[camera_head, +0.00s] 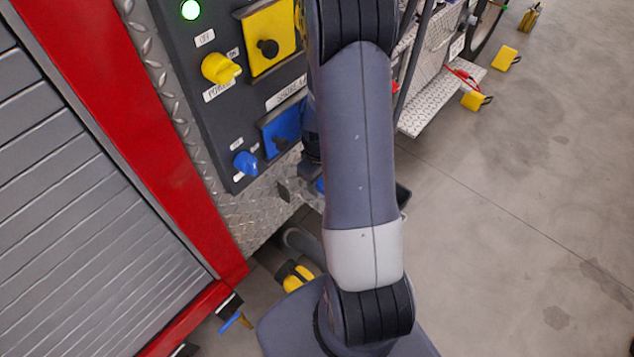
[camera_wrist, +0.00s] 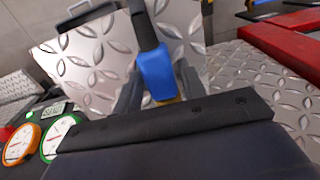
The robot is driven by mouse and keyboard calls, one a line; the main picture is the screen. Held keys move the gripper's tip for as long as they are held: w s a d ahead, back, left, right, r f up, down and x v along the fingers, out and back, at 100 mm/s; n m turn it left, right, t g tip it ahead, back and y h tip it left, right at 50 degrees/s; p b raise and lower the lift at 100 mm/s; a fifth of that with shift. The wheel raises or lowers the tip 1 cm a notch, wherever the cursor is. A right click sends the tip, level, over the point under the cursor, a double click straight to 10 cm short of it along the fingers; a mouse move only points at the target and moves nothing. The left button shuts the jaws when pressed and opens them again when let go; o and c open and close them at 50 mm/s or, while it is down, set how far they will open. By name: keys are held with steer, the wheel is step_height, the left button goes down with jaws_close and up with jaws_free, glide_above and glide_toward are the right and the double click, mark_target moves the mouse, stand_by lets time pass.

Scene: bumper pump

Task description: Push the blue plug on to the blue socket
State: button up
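The blue socket (camera_head: 284,124) is a blue square plate with a dark centre, low on the dark control panel and partly hidden by my arm. In the wrist view the blue plug (camera_wrist: 156,74), with a black upper part, sits between the two grey fingers of my gripper (camera_wrist: 157,92). The fingers appear to touch both its sides. In the head view my gripper (camera_head: 300,188) is mostly hidden behind my arm, below the blue socket and in front of the diamond plate. The plug is apart from the socket there, as far as shows.
A blue knob (camera_head: 246,164) and a yellow knob (camera_head: 222,69) stick out left of the sockets. A yellow socket (camera_head: 270,38) is above. Red trim (camera_head: 120,110) borders the panel at left. Yellow blocks (camera_head: 475,101) lie at right, beside open floor.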

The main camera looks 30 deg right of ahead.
steer(key=c, duration=0.6)
steer(key=shift+r+p, duration=2.05)
steer(key=shift+r, duration=0.95)
